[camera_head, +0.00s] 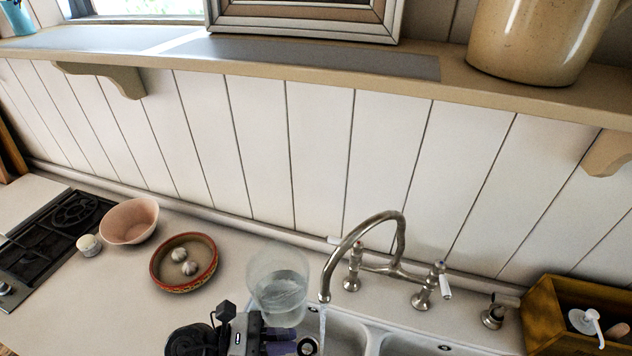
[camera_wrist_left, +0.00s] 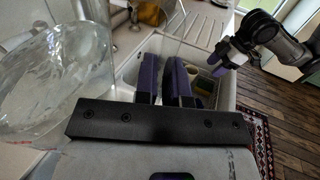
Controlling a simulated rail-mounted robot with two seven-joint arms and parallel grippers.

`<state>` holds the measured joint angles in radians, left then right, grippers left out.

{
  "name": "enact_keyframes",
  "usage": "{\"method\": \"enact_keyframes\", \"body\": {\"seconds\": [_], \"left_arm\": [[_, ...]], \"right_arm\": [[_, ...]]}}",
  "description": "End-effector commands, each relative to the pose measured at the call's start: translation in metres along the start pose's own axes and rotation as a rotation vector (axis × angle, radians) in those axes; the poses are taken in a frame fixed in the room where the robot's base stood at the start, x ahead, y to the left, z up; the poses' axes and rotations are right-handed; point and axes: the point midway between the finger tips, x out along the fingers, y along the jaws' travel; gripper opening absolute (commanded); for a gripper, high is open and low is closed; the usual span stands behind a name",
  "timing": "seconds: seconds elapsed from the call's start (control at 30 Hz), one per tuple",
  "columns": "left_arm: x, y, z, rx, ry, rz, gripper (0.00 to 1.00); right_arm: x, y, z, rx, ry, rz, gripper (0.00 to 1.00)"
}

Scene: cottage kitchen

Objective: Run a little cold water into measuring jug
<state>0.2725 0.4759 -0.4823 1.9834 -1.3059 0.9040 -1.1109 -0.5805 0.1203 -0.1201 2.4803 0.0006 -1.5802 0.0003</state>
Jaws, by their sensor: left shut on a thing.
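The clear measuring jug (camera_head: 276,272) is at the left edge of the sink, with a pale, water-like surface inside. It fills the left of the left wrist view (camera_wrist_left: 55,80). My left gripper (camera_head: 290,342) is shut on the jug, beside its body; the held part is hard to make out. The steel tap (camera_head: 372,228) has a thin stream of water (camera_head: 322,322) falling from its spout, just right of the jug in the head view. Its right lever (camera_head: 443,282) has a white handle. My right gripper (camera_wrist_left: 222,58) shows only in the left wrist view; its jaws are unclear.
The double sink (camera_head: 345,335) lies below the tap. A red-rimmed dish (camera_head: 168,284) with two bulbs, a pink bowl (camera_head: 128,222) and a hob (camera_head: 45,245) are left. A wooden crate (camera_head: 545,312) stands right. A shelf (camera_head: 420,68) runs above.

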Motion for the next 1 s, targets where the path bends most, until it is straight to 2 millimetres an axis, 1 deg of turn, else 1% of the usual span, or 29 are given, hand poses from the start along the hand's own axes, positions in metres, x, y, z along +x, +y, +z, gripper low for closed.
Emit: {"method": "enact_keyframes", "body": {"seconds": [0.03, 0.5, 0.7, 0.8, 1.0], "left_arm": [[0.000, 0.001, 0.026, 0.005, -0.003, 0.001, 0.00], [0.000, 0.005, 0.130, 0.005, -0.003, 0.001, 0.00], [0.000, 0.006, 0.164, 0.005, -0.003, 0.001, 0.00], [0.000, 0.007, 0.176, 0.005, -0.003, 0.001, 0.00], [0.000, 0.008, 0.192, 0.005, -0.003, 0.001, 0.00]], "right_arm": [[-0.023, 0.001, -0.007, 0.000, 0.000, 0.000, 0.49], [-0.121, 0.004, -0.039, 0.000, 0.000, 0.000, 0.49], [-0.154, 0.005, -0.050, 0.000, 0.000, 0.000, 0.49], [-0.166, 0.006, -0.053, 0.000, 0.000, 0.001, 0.49], [-0.181, 0.006, -0.058, 0.000, 0.000, 0.001, 0.49]]}}
